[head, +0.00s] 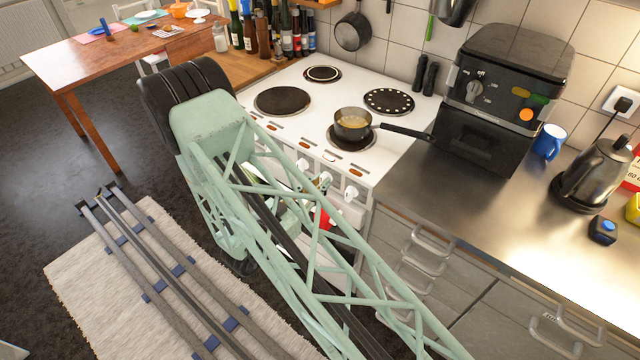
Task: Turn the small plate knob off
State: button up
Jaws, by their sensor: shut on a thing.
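The white cooker (405,150) has a row of white knobs on its front panel, with a left knob (302,165) and a right knob (351,193) showing. My gripper (320,184) is at this panel between those two, largely hidden behind the pale green lattice of my arm. It is shut on a knob there; which plate that knob serves cannot be told. A small plate (364,146) at the front right carries a saucepan (352,122) with yellowish contents. Another small plate (322,73) at the back left is bare.
The pan's handle (405,132) points right toward a black air fryer (505,95) on the steel counter. Drawers with handles (428,250) lie right of the cooker. Rails (150,262) run over a pale rug. A wooden table (120,50) stands at the back left.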

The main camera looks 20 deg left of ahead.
dwell(0.4)
jog(key=o, duration=0.9)
jog(key=shift+s+a, duration=0.1)
jog(key=shift+s, duration=0.05)
jog(key=shift+v, duration=5.8)
